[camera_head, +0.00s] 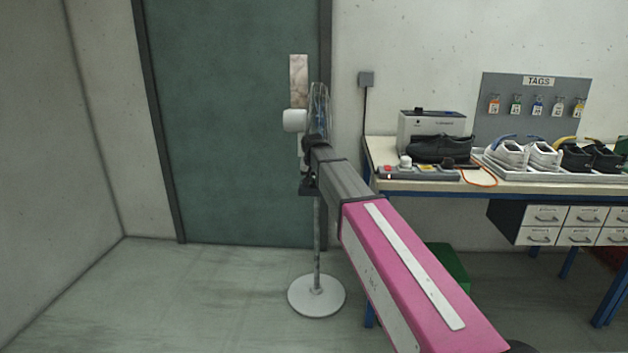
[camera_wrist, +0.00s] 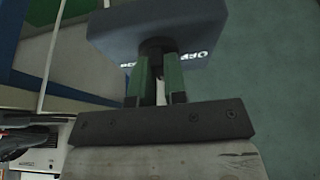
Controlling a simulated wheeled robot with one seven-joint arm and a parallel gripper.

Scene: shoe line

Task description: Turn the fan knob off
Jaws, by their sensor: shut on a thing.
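The standing fan has a round white base (camera_head: 316,296) on the floor in front of the door and a thin pole. Its head, with a wire guard (camera_head: 319,100), is partly hidden by my arm. In the wrist view its dark control box (camera_wrist: 205,38) carries white lettering, only partly readable. A short black knob (camera_wrist: 156,47) sticks out of the box. My gripper (camera_wrist: 158,68) has its two green-padded fingers on either side of this knob, shut on it. The knob's pointing direction cannot be made out. In the head view my arm hides most of the gripper.
On the right is a workbench (camera_head: 480,185) with several shoes, a grey machine (camera_head: 430,127) and a tag board (camera_head: 540,105). The floor at left is clear.

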